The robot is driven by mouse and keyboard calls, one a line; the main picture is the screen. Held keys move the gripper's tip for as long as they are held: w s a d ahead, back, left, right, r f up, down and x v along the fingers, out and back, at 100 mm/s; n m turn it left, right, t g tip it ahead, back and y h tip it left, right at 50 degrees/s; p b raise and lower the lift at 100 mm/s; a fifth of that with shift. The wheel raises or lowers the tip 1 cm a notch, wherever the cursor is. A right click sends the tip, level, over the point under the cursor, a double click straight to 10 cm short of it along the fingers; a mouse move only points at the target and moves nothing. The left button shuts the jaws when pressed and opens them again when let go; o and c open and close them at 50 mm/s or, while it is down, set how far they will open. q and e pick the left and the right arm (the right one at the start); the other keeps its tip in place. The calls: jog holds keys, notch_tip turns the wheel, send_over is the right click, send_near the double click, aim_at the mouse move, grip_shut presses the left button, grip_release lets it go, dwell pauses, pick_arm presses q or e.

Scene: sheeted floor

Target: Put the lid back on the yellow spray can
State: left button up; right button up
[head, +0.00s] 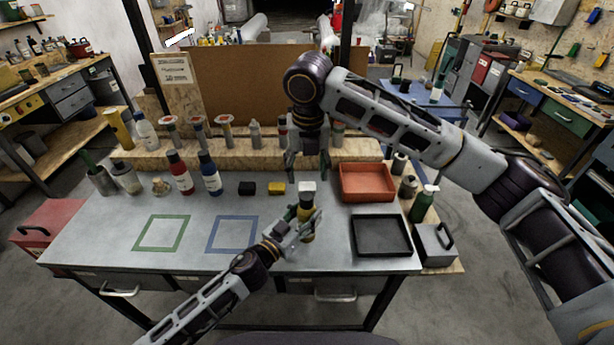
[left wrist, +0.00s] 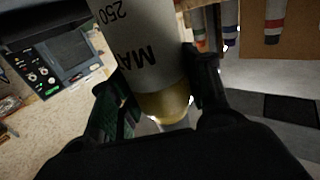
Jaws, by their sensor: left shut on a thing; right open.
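In the head view my left gripper (head: 297,222) is shut on the yellow spray can (head: 306,212) over the right-middle of the table. The can has a white part at the top of the picture and yellow below. In the left wrist view its pale body (left wrist: 145,45) with dark, upside-down lettering sits between the fingers, with a yellow band at the lower end. The fingers hide part of it. My right gripper (head: 308,165) is open and empty, pointing down just above the can. A small yellow piece (head: 277,188) lies on the table; I cannot tell whether it is the lid.
A black block (head: 247,188) lies beside the yellow piece. A red tray (head: 367,182) and a black tray (head: 382,236) are on the right. Red (head: 180,174) and blue (head: 209,174) bottles stand at the back. Green (head: 162,233) and blue (head: 232,235) outlined squares are empty.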

dwell(0.3)
pick_arm(q)
jog(key=o, duration=1.5)
jog(key=shift+s+a, duration=0.1)
jog(key=shift+v, duration=5.85)
jog(key=shift+a, duration=0.1)
